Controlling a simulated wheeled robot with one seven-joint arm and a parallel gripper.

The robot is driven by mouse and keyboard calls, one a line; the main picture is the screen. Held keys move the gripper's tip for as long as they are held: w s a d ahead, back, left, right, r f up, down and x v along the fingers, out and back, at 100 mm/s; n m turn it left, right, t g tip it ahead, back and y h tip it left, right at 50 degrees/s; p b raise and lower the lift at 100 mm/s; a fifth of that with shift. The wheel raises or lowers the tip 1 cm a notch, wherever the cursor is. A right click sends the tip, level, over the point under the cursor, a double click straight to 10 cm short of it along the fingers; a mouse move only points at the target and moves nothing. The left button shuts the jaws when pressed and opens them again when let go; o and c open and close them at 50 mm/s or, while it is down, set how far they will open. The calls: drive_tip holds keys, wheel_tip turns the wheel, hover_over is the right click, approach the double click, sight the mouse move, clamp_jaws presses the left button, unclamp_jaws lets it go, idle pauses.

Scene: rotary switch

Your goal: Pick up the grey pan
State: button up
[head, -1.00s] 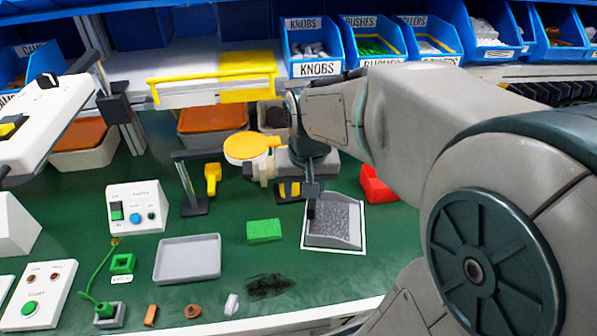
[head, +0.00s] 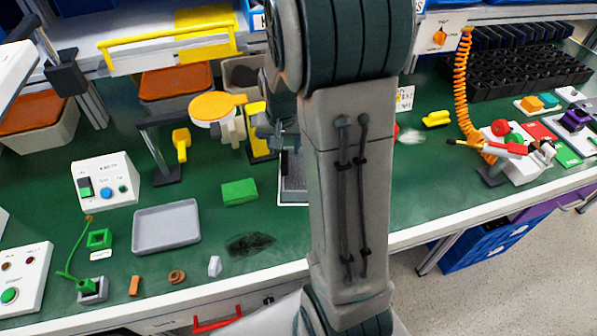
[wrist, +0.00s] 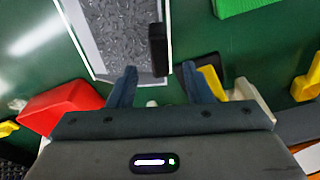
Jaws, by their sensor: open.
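The grey pan, with a speckled floor, lies on the green bench inside a white outline. In the head view my arm hides most of it, leaving its left strip (head: 291,178). In the wrist view the pan (wrist: 112,38) is at top left, just beyond my fingertips. A black block (wrist: 157,50), perhaps its handle, stands at its right edge, in line with the gap between my fingers. My gripper (wrist: 159,74) is open with nothing between its fingers. In the head view it is largely hidden behind my arm.
A red object (wrist: 60,108) is left of my fingers in the wrist view, and a yellow and black item (wrist: 212,80) is close by on the right. A green block (head: 239,191) and a shallow grey tray (head: 166,226) lie left of the pan.

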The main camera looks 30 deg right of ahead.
sight(284, 157)
drive_tip(key=shift+w+f, duration=0.1)
drive_tip(key=shift+f, duration=2.6)
clamp_jaws()
